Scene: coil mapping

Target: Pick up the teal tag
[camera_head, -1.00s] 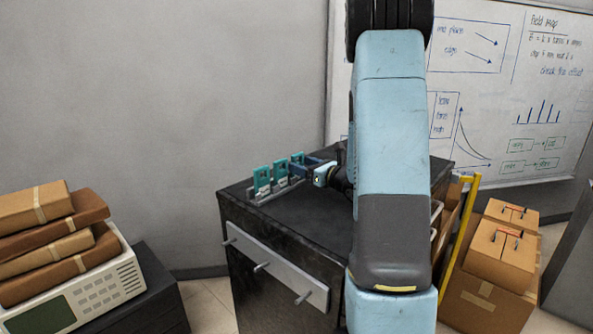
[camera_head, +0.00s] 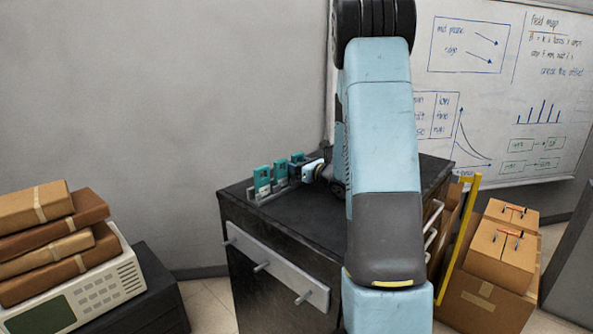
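Three teal tags stand upright in a row in a low grey rack (camera_head: 268,196) on the dark cabinet top. The front teal tag (camera_head: 262,177) is at the left, the middle teal tag (camera_head: 280,168) is just behind it, and the far teal tag (camera_head: 297,157) is partly hidden by my gripper. My gripper (camera_head: 298,169) reaches in from the right, at the far end of the row. Its fingers are small and overlap the tags in this view, so I cannot tell whether they touch or hold one.
The dark cabinet (camera_head: 310,222) has bare room on top in front of my arm. A pale bar with pegs (camera_head: 275,265) is on its front face. Cardboard boxes (camera_head: 500,255) and a yellow frame (camera_head: 458,232) stand at the right. An instrument with stacked parcels (camera_head: 75,300) is at the left.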

